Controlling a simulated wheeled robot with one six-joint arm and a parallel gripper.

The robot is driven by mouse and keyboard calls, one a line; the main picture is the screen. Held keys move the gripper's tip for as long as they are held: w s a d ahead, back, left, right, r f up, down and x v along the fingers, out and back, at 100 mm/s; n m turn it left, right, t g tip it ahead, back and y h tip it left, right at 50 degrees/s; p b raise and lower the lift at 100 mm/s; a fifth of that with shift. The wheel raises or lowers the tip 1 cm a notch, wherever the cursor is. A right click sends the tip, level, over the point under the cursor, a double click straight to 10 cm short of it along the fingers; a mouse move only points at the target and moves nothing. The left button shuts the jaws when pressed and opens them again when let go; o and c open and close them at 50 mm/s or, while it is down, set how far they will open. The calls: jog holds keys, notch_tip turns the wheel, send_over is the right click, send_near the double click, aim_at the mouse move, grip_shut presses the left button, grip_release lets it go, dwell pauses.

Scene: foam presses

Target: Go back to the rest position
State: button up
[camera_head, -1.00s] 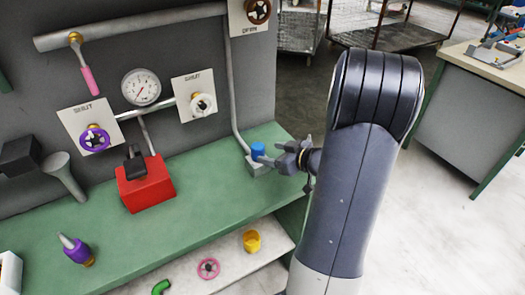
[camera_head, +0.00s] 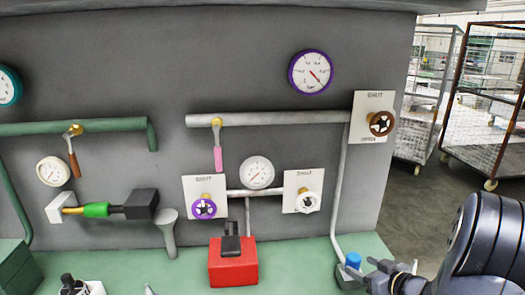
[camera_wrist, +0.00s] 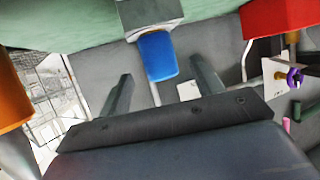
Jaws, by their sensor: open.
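My gripper (camera_head: 376,272) is at the lower right in the head view, just right of a blue knob (camera_head: 353,260) on a small grey block at the foot of a pipe. In the wrist view the two fingers (camera_wrist: 160,70) are spread apart. The blue knob (camera_wrist: 157,56) shows between them in the picture, with gaps on both sides. The jaws are open and hold nothing. How far the fingertips are from the knob in depth I cannot tell. My arm rises at the right edge of the head view.
A green bench (camera_head: 310,262) runs below a grey panel with pipes, gauges and valves. A red box (camera_head: 233,263) with a black switch stands left of the knob. A brown valve (camera_head: 382,123) is above my gripper. Wire carts (camera_head: 490,95) stand behind, at right, on open floor.

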aim_at(349, 258)
jog(key=x, duration=0.6)
jog(key=shift+w+a, duration=0.1)
jog(key=shift+w, duration=0.15)
jog(key=shift+s+r+p, duration=0.1)
jog(key=shift+r+p, duration=0.2)
jog(key=shift+r, duration=0.05)
jog(key=shift+f, duration=0.15)
